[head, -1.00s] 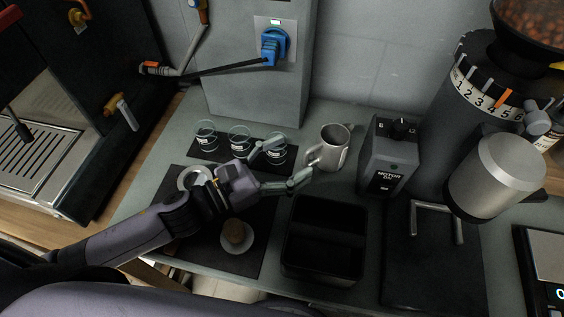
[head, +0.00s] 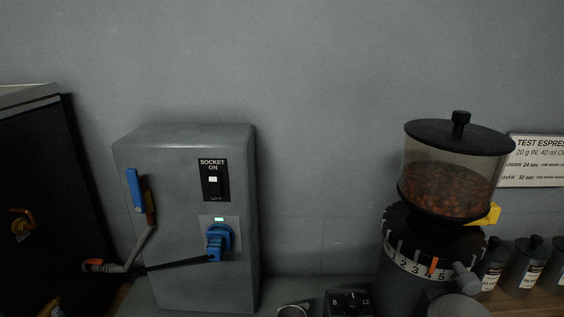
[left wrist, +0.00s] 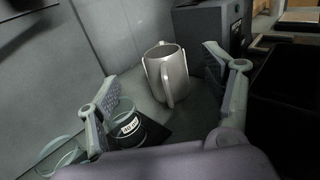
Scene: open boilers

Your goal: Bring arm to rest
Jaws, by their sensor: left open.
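My left gripper (left wrist: 165,105) shows in the left wrist view with its two fingers spread wide apart and nothing held between them. A metal pitcher (left wrist: 165,72) stands upright on the counter beyond the fingers, its handle facing the camera. A small labelled glass (left wrist: 130,127) stands beside the left finger; I cannot tell whether they touch. In the head view neither gripper shows, and only the pitcher's rim (head: 293,310) shows at the bottom edge.
A grey socket box (head: 185,225) with a blue plug (head: 217,240) stands against the wall. A grinder (head: 430,245) with a bean hopper (head: 455,170) is at right, with dark canisters (head: 525,262) beyond. A dark control box (left wrist: 212,35) stands behind the right finger.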

